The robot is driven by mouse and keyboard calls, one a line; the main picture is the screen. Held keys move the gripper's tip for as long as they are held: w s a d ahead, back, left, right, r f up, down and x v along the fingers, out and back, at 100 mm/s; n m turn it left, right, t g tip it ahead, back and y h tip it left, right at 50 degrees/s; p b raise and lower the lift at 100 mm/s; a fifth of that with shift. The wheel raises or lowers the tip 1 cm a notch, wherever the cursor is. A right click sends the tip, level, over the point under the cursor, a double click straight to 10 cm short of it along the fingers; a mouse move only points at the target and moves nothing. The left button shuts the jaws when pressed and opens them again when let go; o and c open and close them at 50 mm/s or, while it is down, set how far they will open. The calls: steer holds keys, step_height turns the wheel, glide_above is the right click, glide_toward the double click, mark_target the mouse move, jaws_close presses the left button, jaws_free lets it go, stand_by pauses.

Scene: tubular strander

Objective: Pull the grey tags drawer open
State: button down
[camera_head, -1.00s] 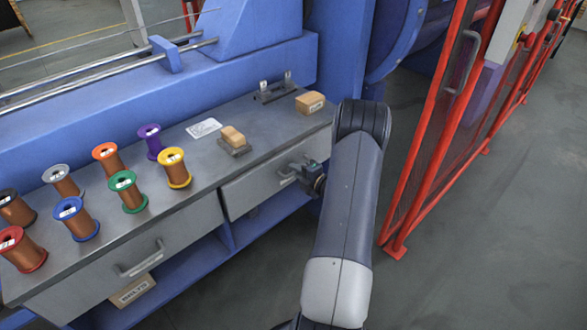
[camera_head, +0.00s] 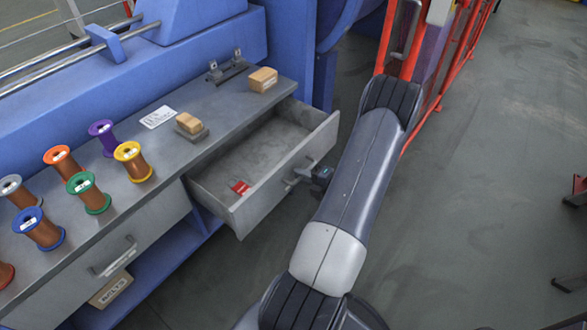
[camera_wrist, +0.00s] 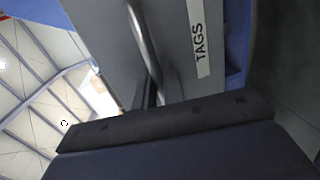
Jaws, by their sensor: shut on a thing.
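The grey tags drawer (camera_head: 262,190) stands well out from the bench in the head view, its inside in sight. A small red tag (camera_head: 241,188) lies on its floor near the front left corner. The fingertips are small and partly hidden by the arm in the head view.
The grey bench top (camera_head: 165,185) holds several wire spools (camera_head: 133,162), a white card (camera_head: 158,117) and two tan blocks, one (camera_head: 263,79) near the back. A second, shut drawer (camera_head: 130,250) is at left. A red fence (camera_head: 400,50) stands behind my arm.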

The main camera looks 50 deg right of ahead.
steer(key=shift+s, duration=0.2)
steer(key=c, duration=1.6)
jaws_free()
steer(key=shift+c, duration=0.2)
steer(key=shift+s, duration=0.1)
steer(key=p+v, duration=0.1)
steer(key=v, duration=0.9)
steer(key=shift+s, duration=0.3)
steer(key=shift+w+d, duration=0.1)
steer(key=shift+w, duration=0.05)
steer(key=b+x, duration=0.1)
steer(key=x, duration=1)
steer(key=shift+r, duration=0.1)
